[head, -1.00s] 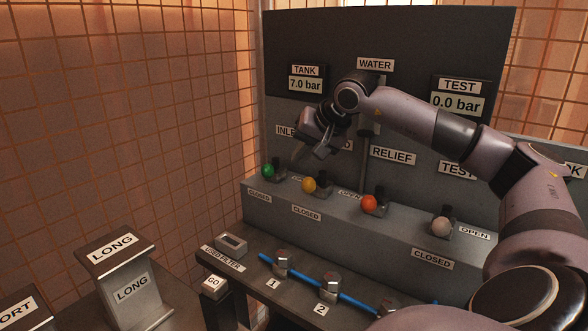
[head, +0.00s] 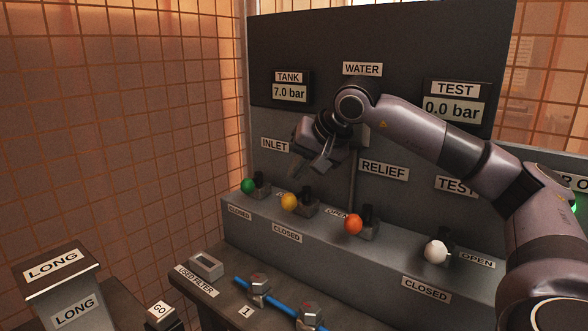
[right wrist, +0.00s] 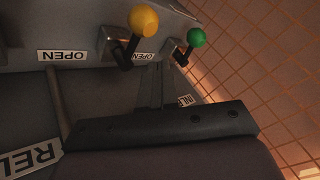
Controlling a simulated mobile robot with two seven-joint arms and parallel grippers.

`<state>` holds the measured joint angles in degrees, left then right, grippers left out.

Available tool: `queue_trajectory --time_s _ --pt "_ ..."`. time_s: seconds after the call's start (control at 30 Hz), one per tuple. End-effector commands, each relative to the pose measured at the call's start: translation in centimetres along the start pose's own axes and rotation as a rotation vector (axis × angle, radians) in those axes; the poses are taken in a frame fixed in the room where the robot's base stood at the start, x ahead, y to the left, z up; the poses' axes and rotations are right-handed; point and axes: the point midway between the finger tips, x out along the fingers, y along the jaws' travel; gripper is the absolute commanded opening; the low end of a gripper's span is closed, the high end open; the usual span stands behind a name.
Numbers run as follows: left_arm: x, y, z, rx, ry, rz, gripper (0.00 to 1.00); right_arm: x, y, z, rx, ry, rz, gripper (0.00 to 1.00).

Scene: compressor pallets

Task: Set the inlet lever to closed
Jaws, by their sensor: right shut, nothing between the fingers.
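The inlet lever has a green knob (head: 248,186) and stands at the left end of the grey ledge under the INLET label (head: 274,144). The knob also shows in the right wrist view (right wrist: 196,37). My right gripper (head: 307,168) is shut and empty, above and behind the green and yellow knobs, apart from both. My left gripper is out of view.
A yellow knob (head: 289,201) stands close to the right of the green one. An orange knob (head: 354,224) and a white knob (head: 435,251) follow along the ledge. The panel is close behind my gripper. A wire mesh wall (head: 120,120) stands left.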

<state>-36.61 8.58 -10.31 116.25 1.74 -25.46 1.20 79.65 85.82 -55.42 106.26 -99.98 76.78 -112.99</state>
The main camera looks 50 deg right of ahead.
Motion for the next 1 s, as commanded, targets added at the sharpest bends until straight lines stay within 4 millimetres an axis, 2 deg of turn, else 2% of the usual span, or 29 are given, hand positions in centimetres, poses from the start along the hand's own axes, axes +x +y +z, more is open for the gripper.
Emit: queue_trajectory --time_s 0.33,0.4,0.6,1.0 --pt "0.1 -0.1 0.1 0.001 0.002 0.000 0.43 7.7 0.0 0.1 -0.001 -0.002 0.002 0.00" --pt "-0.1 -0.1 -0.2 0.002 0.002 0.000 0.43 7.8 -1.2 -0.1 -0.003 -0.001 -0.004 0.00" --pt "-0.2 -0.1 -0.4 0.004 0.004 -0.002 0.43 8.6 -3.1 -0.3 0.000 -0.001 -0.001 0.00" --pt "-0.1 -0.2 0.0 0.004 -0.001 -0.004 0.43 8.9 -3.7 -0.4 0.000 0.000 0.000 0.00"
